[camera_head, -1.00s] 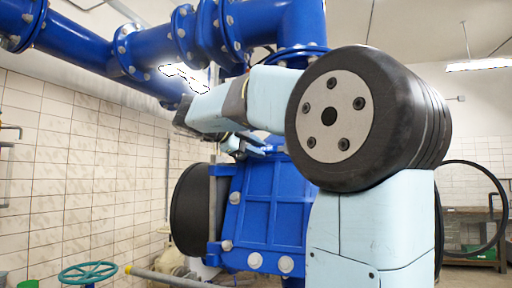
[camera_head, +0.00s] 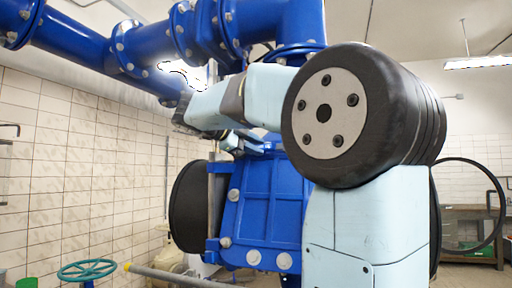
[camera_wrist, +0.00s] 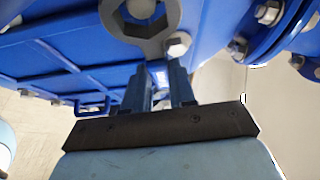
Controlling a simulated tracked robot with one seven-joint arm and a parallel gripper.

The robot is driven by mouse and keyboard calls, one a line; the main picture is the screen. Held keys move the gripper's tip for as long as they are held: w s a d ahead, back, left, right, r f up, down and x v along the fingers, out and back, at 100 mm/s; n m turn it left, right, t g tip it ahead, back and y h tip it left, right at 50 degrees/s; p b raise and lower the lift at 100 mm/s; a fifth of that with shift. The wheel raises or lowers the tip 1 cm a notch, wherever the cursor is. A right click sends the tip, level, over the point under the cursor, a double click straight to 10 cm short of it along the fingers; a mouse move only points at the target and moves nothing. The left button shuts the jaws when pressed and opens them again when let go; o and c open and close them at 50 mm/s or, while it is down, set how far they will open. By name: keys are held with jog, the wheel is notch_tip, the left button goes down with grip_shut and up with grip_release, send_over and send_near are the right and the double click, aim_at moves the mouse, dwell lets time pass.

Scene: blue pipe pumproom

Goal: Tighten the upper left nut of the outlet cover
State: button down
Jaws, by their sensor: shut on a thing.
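The blue outlet cover (camera_head: 263,205) is a ribbed housing with pale bolts along its edges, left of my forearm in the head view. My gripper (camera_wrist: 160,78) is shut on the wrench (camera_wrist: 148,45). The wrench's dark grey ring end lies at the top of the wrist view. A pale nut (camera_wrist: 141,8) shows inside its opening; I cannot tell whether the ring is seated on it or only in front of it. Another pale nut (camera_wrist: 178,45) sits just right of the ring. In the head view my arm hides the cover's upper part and most of the gripper.
Large blue flanged pipes (camera_head: 150,50) run overhead, close above my arm. A black round end (camera_head: 187,208) projects left of the cover. A workbench (camera_head: 470,230) is at right.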

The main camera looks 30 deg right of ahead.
jog(key=shift+w+d+f, duration=0.45)
jog(key=shift+w+d, duration=0.2)
jog(key=shift+d, duration=0.2)
dwell(0.9)
jog(key=f+m+y, duration=0.1)
jog(key=m, duration=0.2)
jog(key=shift+a+f+g+y, duration=0.3)
jog(key=shift+f+g+y, duration=0.1)
jog(key=shift+a+f+m+y, duration=0.35)
jog(key=shift+f+m+y, duration=0.3)
jog(key=shift+m, duration=0.45)
jog(key=shift+a, duration=0.2)
jog(key=shift+d+r+n+h, duration=0.15)
jog(key=shift+r+n+h, duration=0.2)
jog(key=shift+n, duration=0.15)
jog(key=shift+s+a+r, duration=0.1)
jog(key=shift+s+a, duration=0.05)
jog(key=shift+a, duration=0.3)
